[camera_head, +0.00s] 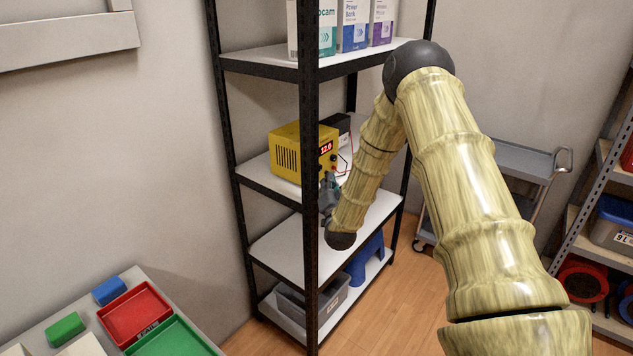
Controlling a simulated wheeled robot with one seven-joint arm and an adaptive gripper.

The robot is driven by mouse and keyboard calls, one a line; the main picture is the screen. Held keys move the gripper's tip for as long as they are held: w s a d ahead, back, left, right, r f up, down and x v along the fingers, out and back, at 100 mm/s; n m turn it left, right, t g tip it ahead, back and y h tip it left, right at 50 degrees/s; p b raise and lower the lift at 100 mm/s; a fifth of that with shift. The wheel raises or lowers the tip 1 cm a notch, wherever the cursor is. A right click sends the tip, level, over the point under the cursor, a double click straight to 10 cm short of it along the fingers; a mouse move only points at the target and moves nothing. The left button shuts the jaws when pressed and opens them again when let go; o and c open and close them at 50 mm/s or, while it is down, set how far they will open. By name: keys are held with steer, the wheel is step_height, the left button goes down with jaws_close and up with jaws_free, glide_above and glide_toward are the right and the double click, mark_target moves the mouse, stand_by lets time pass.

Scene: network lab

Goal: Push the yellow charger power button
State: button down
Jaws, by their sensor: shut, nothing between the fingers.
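The yellow charger (287,143) sits on the middle shelf (257,173) of a black-framed rack. Its front faces right and shows a lit red display reading 12.0, with knobs and thin red and dark leads. My gripper (329,184) is shut and empty, just in front of the charger's lower front, partly behind the rack post. I cannot tell whether it touches the charger. The power button cannot be made out; the post and my gripper cover part of the front.
The black rack post (310,250) stands close to my gripper. Boxes (354,25) stand on the shelf above; a grey bin (330,300) and blue stool (366,259) are below. A grey cart (525,160) stands behind my arm. Red and green trays (135,313) lie at lower left.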

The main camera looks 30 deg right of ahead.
steer(key=shift+w+a+b, duration=0.15)
steer(key=shift+w+b, duration=0.15)
steer(key=shift+w, duration=0.05)
stand_by(0.3)
steer(key=shift+w+a+r, duration=0.2)
steer(key=shift+w+r, duration=0.1)
steer(key=shift+r, duration=0.05)
stand_by(0.8)
steer(key=shift+w+r+b, duration=0.25)
steer(key=shift+r+b, duration=0.05)
stand_by(0.7)
steer(key=shift+s+f, duration=0.25)
steer(key=shift+f, duration=0.15)
steer(key=shift+s+f, duration=0.1)
steer(key=shift+s, duration=0.05)
steer(key=shift+s, duration=0.2)
steer(key=shift+s+d+f, duration=0.1)
steer(key=shift+s+d, duration=0.3)
steer(key=shift+s, duration=0.3)
steer(key=shift+s+d+f, duration=0.1)
steer(key=shift+s+d, duration=0.25)
steer(key=shift+s, duration=0.4)
steer(key=shift+s+d+f, duration=0.1)
steer(key=shift+s+d, duration=0.3)
steer(key=shift+s, duration=0.3)
